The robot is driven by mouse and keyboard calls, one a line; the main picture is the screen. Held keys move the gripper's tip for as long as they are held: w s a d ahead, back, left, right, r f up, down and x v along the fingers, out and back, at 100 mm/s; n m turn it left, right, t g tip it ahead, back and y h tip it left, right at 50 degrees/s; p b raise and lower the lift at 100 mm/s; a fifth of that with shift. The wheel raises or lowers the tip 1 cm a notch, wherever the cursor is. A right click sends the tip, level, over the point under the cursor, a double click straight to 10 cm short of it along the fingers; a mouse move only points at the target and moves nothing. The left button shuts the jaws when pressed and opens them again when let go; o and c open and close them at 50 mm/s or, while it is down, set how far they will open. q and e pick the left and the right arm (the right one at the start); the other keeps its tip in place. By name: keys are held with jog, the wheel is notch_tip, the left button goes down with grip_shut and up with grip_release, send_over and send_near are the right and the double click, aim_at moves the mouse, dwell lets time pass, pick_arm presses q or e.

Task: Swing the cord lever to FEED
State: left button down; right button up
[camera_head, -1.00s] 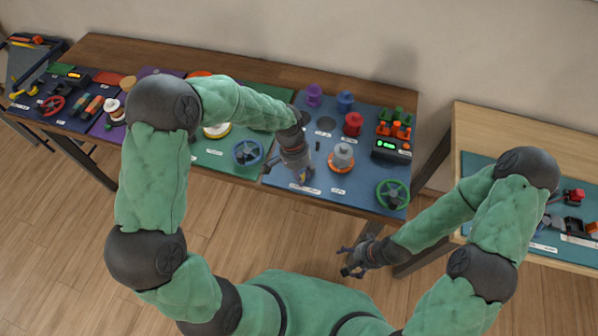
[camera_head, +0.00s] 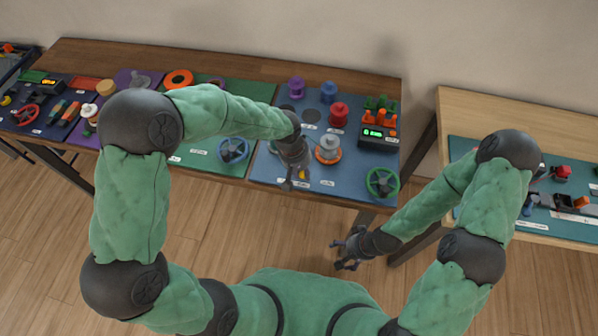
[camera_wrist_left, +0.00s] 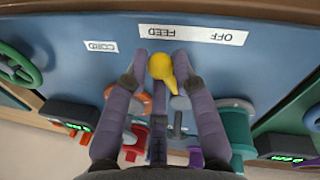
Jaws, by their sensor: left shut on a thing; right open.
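The cord lever shows as a yellow knob (camera_wrist_left: 160,66) with a tapered pointer in the left wrist view, close beside the FEED end of the white label strip (camera_wrist_left: 190,34). The OFF end lies further right there. My left gripper (camera_wrist_left: 160,58) has its purple fingers on both sides of the knob and is shut on it. In the head view my left gripper (camera_head: 291,183) is over the front edge of the blue panel (camera_head: 262,172), and the yellow (camera_head: 303,174) shows beside its fingers. My right gripper (camera_head: 338,255) is open and empty, in front of the table.
A green handwheel (camera_head: 382,182) stands at the panel's right front corner. A grey-topped orange spool (camera_head: 328,149) is close right of my left gripper. A red spool (camera_head: 338,114) and a lit display box (camera_head: 377,135) are behind. A second table (camera_head: 470,115) stands at right.

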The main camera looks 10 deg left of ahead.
pick_arm(q)
jog(key=shift+d+n, duration=0.1)
jog(key=shift+n, duration=0.4)
jog(key=c, duration=1.1)
grip_release()
jog(key=shift+r, duration=0.35)
jog(key=r, duration=0.3)
jog(key=a+r, duration=0.1)
jog(key=r, duration=0.3)
jog(key=s+a+r, duration=0.1)
jog(key=r, duration=0.3)
